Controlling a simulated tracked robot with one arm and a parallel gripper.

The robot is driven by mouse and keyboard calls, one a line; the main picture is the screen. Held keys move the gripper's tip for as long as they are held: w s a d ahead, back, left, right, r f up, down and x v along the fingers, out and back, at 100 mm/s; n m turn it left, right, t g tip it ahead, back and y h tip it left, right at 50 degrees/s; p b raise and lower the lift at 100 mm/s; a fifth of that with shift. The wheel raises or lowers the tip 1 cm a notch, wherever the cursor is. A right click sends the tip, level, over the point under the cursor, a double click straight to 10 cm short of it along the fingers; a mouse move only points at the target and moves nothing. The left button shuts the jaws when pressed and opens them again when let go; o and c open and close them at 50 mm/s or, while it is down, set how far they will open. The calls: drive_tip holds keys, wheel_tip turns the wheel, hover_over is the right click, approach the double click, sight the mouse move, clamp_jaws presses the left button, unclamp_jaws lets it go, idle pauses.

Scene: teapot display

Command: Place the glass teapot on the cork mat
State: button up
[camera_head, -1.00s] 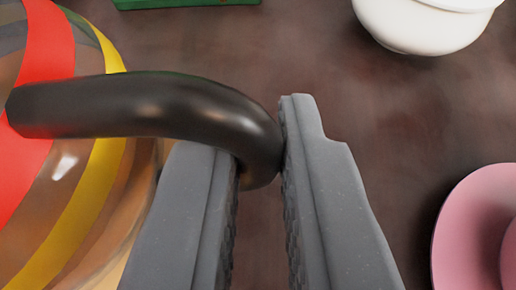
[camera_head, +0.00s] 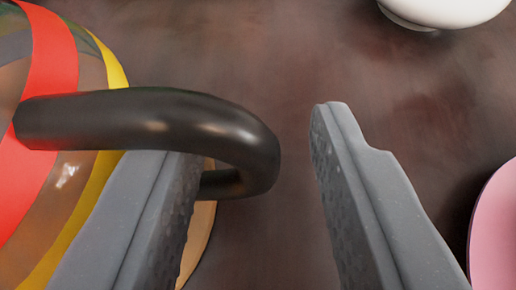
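The glass teapot (camera_head: 67,178) stands at the left, cut off by the picture edge. It is clear, with red and yellow bands. Its black curved handle (camera_head: 160,115) reaches right, between my fingers. My gripper (camera_head: 262,135) is open. The left finger's tip is hidden behind the handle, and the right finger stands clear to the right with a gap. A tan curved edge (camera_head: 200,240) shows below the handle beside the teapot. It may be the cork mat, but most of it is hidden by the left finger and teapot.
A white rounded vessel (camera_head: 445,8) is at the top right, partly out of view. A pink dish (camera_head: 495,235) is at the right edge, near the right finger. The dark brown tabletop (camera_head: 300,60) is bare between the teapot and these.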

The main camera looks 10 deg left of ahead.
drive_tip(key=p+v, duration=0.3)
drive_tip(key=v, duration=0.9)
drive_tip(key=shift+p, duration=0.3)
wheel_tip(320, 180, up, 29)
drive_tip(key=t+h, duration=0.2)
drive_tip(key=s+a+r, duration=0.2)
drive_tip(key=s+r, duration=0.4)
drive_tip(key=r, duration=0.3)
drive_tip(key=s+a+r+t+y, duration=0.1)
drive_tip(key=s+a+r, duration=0.1)
drive_tip(key=s+r, duration=0.5)
wheel_tip(320, 180, up, 3)
drive_tip(key=shift+r, duration=0.1)
